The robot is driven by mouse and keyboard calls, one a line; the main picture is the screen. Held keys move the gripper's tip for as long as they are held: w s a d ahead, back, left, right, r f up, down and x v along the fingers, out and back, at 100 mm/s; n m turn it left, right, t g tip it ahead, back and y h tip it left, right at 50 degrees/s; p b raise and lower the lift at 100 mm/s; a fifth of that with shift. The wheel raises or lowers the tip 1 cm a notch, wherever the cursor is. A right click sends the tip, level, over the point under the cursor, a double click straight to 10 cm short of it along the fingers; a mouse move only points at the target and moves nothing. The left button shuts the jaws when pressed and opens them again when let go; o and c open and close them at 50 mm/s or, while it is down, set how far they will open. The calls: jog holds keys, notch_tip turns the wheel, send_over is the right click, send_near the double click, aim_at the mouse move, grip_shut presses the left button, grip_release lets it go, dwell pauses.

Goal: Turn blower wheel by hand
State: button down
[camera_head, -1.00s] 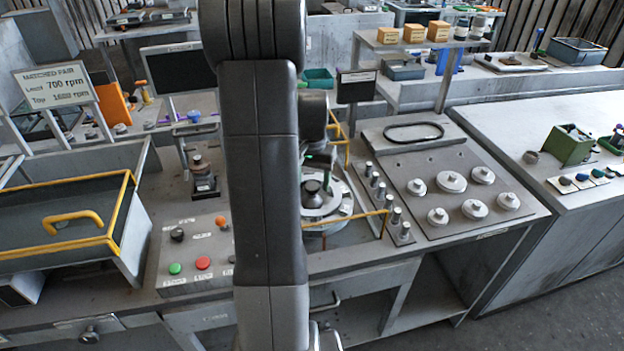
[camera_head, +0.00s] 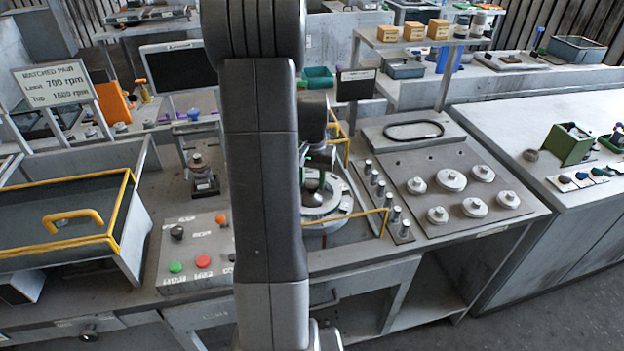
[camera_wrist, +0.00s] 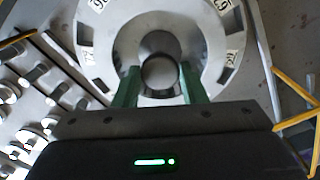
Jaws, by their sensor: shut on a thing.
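The blower wheel (camera_head: 342,205) is a pale round disc, partly hidden behind my arm in the head view. In the wrist view the wheel (camera_wrist: 100,30) has a ring of dark slots and small white number labels, with a dark round knob (camera_wrist: 160,72) at its centre. My gripper (camera_wrist: 158,80) has its two green fingers on either side of this knob and is shut on it. In the head view my gripper (camera_head: 314,178) is down at the wheel's middle, mostly hidden by my arm.
Yellow rails (camera_head: 386,213) stand close around the wheel. A row of metal posts (camera_head: 380,190) and a plate with several round knobs (camera_head: 472,207) lie to the right. A button panel (camera_head: 190,262) and a yellow-edged tray (camera_head: 60,255) lie to the left.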

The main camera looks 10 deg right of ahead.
jog(key=n+b, duration=0.1)
jog(key=n, duration=0.8)
jog(key=shift+n+b, duration=0.3)
jog(key=shift+b, duration=0.1)
jog(key=n, duration=0.5)
jog(key=shift+n+b, duration=0.4)
jog(key=shift+n, duration=2)
jog(key=c, duration=0.9)
grip_release()
